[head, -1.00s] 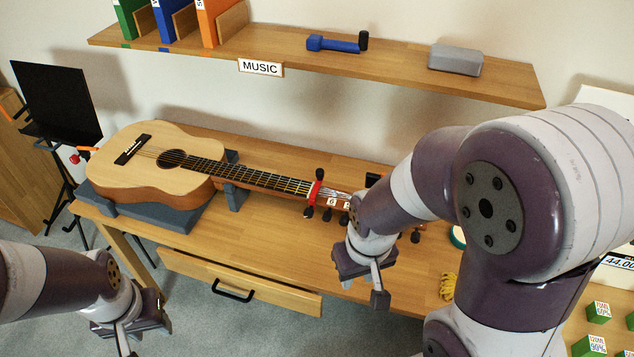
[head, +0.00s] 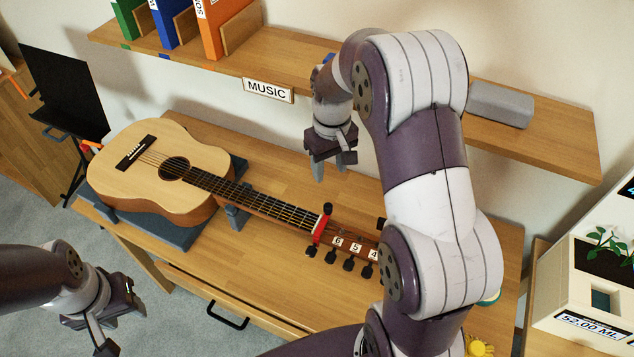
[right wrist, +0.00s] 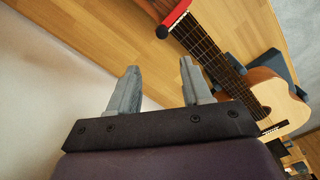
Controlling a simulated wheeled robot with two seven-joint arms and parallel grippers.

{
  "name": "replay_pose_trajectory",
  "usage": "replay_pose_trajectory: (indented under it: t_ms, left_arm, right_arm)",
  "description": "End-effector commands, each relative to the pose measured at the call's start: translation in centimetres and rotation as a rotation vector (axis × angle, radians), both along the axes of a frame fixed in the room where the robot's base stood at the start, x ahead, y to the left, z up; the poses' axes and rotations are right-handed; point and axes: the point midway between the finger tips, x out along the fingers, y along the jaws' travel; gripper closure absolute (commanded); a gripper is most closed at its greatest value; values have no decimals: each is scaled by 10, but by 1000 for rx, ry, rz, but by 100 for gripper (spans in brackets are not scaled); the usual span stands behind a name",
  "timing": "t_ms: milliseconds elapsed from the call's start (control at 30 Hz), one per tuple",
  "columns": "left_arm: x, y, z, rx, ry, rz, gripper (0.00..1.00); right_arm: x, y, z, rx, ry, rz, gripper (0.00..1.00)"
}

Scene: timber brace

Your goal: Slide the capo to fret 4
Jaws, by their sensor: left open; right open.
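The guitar (head: 165,170) lies on its back on grey supports on the desk, its neck pointing right; it also shows in the right wrist view (right wrist: 272,92). The red capo (head: 320,229) sits across the neck at the headstock end, beside the labelled pegs; its red bar also shows at the top of the right wrist view (right wrist: 176,17). My right gripper (head: 332,172) is open and empty, raised above and behind the neck, apart from the capo. My left gripper (head: 115,330) is open and empty at the lower left, in front of the desk. My right arm hides part of the headstock.
A wall shelf (head: 560,135) with binders and a grey case (head: 500,104) is close behind my right arm. A neck rest (head: 237,216) supports the neck. A black music stand (head: 62,95) stands at left. The desk behind the neck is clear.

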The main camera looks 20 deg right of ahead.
Motion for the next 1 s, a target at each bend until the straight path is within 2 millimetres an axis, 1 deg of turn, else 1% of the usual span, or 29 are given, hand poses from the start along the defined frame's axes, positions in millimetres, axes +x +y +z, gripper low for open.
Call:
replay_pose_trajectory:
  t_ms: [67,167,400,533,600,700,933,967,1000]
  left_arm:
    - [0,0,1,0,0,0,57]
    - [0,0,3,0,0,0,57]
    - [0,0,10,0,0,0,57]
    - [0,0,12,0,0,0,57]
    - [0,0,13,0,0,0,57]
    - [0,0,13,0,0,0,57]
    - [0,0,13,0,0,0,57]
    - [0,0,13,0,0,0,57]
    - [0,0,13,0,0,0,57]
  right_arm:
    - [-3,1,-8,2,12,11,51]
    - [-4,1,-27,3,13,11,51]
    - [-4,1,-88,2,11,11,51]
    - [-4,1,-111,2,9,10,51]
    - [-3,1,-120,2,7,10,51]
    - [-3,1,-126,2,7,10,51]
    - [-3,1,-127,2,6,10,51]
    - [-3,1,-127,2,6,10,58]
    - [-3,1,-127,2,6,10,71]
